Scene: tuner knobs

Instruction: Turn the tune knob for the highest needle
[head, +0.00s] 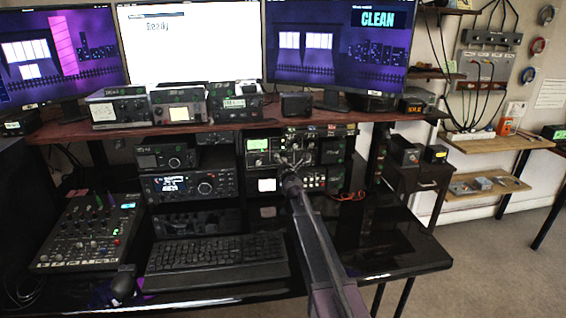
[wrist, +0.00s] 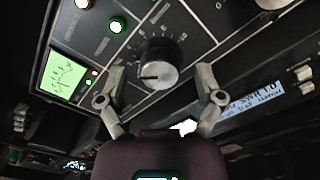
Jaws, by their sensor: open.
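The tuner (head: 285,149) sits under the shelf in the head view, with its front panel facing me. In the wrist view its round black knob (wrist: 158,64) has a bright metallic face and a dark pointer mark toward the left; numbers ring it. The lit green meter (wrist: 65,76) is left of the knob, with a thin needle too small to read exactly. My gripper (wrist: 160,71) is open, with one finger left and one right of the knob and visible gaps on both sides. In the head view my gripper (head: 291,168) is in front of the tuner, partly hiding its panel.
Another knob (wrist: 272,3) is at the top right. The keyboard (head: 216,258) and mixer (head: 87,232) lie on the desk left of my arm. The shelf (head: 190,129) overhangs the tuner. A monitor reads CLEAN (head: 377,19).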

